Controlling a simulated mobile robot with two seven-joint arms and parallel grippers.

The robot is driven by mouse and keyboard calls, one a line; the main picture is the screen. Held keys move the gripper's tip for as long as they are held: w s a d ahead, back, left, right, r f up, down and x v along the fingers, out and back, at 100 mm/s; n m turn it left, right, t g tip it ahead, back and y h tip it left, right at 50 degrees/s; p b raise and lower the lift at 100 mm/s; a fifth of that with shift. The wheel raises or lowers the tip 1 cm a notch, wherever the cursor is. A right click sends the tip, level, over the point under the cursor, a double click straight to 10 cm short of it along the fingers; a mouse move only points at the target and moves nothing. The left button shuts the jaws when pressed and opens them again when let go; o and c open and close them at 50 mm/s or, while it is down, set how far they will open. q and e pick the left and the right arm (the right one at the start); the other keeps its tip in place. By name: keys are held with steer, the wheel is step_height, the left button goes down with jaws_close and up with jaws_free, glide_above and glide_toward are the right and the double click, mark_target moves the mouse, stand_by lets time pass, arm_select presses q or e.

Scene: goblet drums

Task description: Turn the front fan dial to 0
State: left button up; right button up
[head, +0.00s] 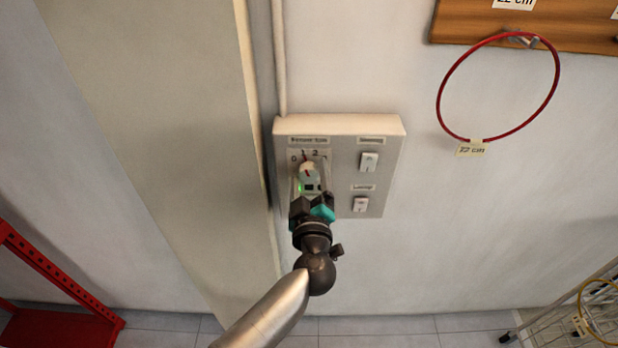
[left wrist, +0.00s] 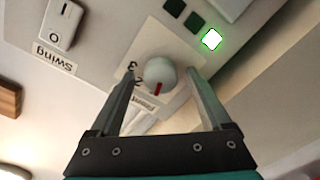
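The fan dial (head: 308,170) is a small pale round knob with a red mark, at the upper left of a grey wall panel (head: 342,190). Printed numbers stand around its top; 0 is at its left. In the head view the mark points roughly up, near the 1, though it is small. In the left wrist view the dial (left wrist: 160,74) sits between the fingertips. My left gripper (head: 309,178) reaches up to the panel from below. Its two fingers (left wrist: 163,78) are apart, one on each side of the dial, with gaps visible. My right gripper is in neither view.
A green lamp (left wrist: 212,40) is lit beside two dark ones. Swing (head: 369,162) and lamp (head: 360,204) rocker switches sit on the panel's right. A pipe (head: 279,60) and tall pale board (head: 150,120) stand left. A red hoop (head: 441,92) hangs at upper right.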

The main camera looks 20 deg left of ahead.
arm_select(q)
jaws_close()
stand_by(0.5)
steer(key=shift+n, duration=0.4)
steer(key=n+p, duration=0.1)
steer(key=n, duration=0.1)
steer(key=shift+n, duration=0.3)
steer(key=shift+n+p, duration=0.55)
steer(key=shift+n, duration=1.65)
steer(key=shift+f, duration=0.1)
steer(key=shift+o, duration=0.3)
jaws_free()
